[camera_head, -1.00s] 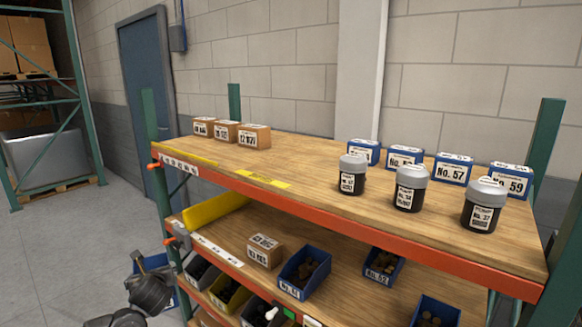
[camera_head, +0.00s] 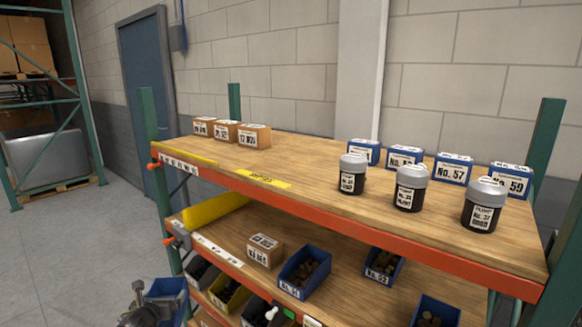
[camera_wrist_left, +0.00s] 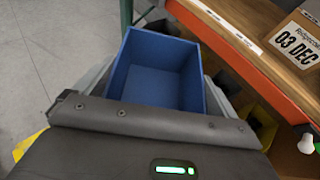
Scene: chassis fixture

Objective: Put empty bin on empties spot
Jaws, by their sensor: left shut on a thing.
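My left gripper (camera_head: 153,303) is at the lower left of the head view, in front of the rack's left end. It is shut on an empty blue bin (camera_head: 168,288), held below the top shelf and clear of the floor. In the left wrist view the bin (camera_wrist_left: 155,85) sits between the fingers, and its bare inside shows. My right gripper is not in view.
The middle is clear. An orange front beam (camera_head: 330,221) edges it. The lower shelf holds filled bins (camera_head: 304,272) and a brown box (camera_head: 264,250).

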